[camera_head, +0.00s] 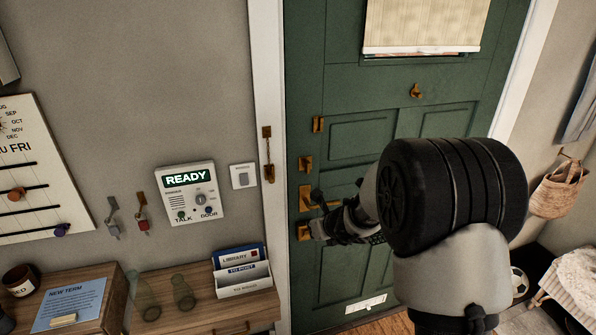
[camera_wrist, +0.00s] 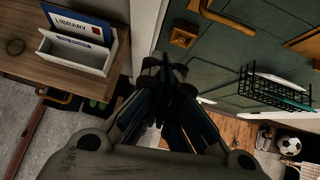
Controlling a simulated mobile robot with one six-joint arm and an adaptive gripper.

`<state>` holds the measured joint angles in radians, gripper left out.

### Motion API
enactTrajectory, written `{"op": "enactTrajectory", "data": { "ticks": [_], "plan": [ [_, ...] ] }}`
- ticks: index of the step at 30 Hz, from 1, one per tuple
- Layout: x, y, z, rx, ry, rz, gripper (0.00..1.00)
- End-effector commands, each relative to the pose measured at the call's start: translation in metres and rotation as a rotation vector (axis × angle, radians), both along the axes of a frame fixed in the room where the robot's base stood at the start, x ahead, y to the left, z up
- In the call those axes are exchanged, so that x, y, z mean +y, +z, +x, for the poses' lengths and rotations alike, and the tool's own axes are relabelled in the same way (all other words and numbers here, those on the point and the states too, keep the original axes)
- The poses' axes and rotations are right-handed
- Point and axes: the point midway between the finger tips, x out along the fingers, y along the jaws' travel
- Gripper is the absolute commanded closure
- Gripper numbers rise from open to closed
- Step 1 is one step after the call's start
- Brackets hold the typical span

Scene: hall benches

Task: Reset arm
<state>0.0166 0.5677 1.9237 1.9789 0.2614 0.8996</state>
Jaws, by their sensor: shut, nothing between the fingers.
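My arm reaches forward in front of a green door (camera_head: 350,150), which appears shut. My gripper (camera_head: 318,212) is at the door's left side, close to the brass door hardware (camera_head: 306,193); I cannot tell whether it touches it. The wrist view shows my gripper (camera_wrist: 165,72) with its dark fingers drawn together and nothing between them. My forearm hides part of the door's lower right.
A wooden shelf (camera_head: 215,314) with a white letter holder (camera_head: 243,279) is left of the door. Above it is a wall panel reading READY (camera_head: 190,195). A wire basket (camera_wrist: 272,92) hangs on the door. A football (camera_head: 519,282) lies right.

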Motion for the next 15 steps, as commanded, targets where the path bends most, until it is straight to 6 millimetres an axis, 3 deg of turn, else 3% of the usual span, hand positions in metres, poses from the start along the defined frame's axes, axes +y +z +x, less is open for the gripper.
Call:
{"op": "enactTrajectory", "data": {
  "ticks": [2,5,8,12,15],
  "plan": [
    [0.004,0.011,-0.002,-0.022,0.040,-0.019,1.00],
    [0.015,0.042,-0.013,-0.092,0.185,-0.096,1.00],
    [0.035,0.086,-0.042,-0.200,0.431,-0.240,1.00],
    [0.058,0.135,-0.108,-0.353,0.839,-0.501,1.00],
    [0.065,0.153,-0.165,-0.434,1.122,-0.700,1.00]
  ]
}}
